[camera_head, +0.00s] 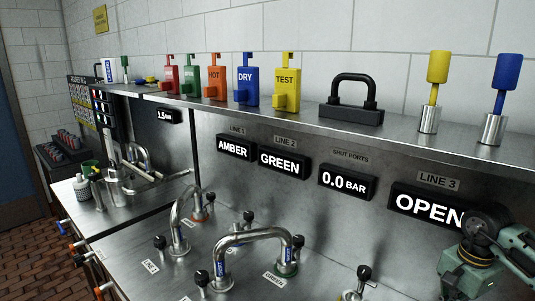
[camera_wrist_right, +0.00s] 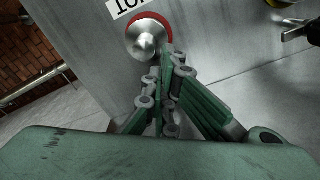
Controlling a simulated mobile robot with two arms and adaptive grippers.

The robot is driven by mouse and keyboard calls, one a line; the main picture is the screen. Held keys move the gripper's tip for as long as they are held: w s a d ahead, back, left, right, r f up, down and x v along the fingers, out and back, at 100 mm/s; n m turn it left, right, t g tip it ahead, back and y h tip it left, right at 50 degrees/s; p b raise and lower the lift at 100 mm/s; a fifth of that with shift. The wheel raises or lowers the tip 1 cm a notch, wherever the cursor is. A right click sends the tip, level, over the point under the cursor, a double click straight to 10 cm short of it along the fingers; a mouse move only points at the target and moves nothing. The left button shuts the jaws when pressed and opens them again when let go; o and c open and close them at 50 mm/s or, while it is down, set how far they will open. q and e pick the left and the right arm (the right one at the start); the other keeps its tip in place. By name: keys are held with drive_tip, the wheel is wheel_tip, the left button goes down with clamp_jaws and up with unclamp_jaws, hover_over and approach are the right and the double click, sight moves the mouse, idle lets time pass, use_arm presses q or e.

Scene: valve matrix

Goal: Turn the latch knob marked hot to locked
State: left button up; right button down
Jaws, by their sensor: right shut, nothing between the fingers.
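A round silver knob (camera_wrist_right: 147,40) with a red ring behind it sits on a grey metal panel in the right wrist view. A white label (camera_wrist_right: 125,6) next to it is cut by the frame edge; its letters appear upside down and seem to read HOT. My right gripper (camera_wrist_right: 169,60) is shut and empty, its fingertips right beside the knob's lower right side. I cannot tell whether they touch it. The knob does not show in the head view, where parts of my right arm are at the lower right. My left gripper is not in view.
An orange block marked HOT (camera_head: 214,79) stands on the shelf among other coloured blocks. Bent steel pipes (camera_head: 252,237) and black-handled valves rise from the bench. A display (camera_head: 428,207) reads OPEN. A silver fitting (camera_wrist_right: 298,30) juts in at the wrist view's upper right.

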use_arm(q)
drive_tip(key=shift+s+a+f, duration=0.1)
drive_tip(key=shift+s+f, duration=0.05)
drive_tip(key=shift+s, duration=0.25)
use_arm(e)
drive_tip(key=shift+s+f, duration=0.15)
drive_tip(key=shift+f, duration=0.3)
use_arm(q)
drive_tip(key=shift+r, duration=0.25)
use_arm(e)
drive_tip(key=shift+w+a, duration=0.15)
drive_tip(key=shift+w, duration=0.15)
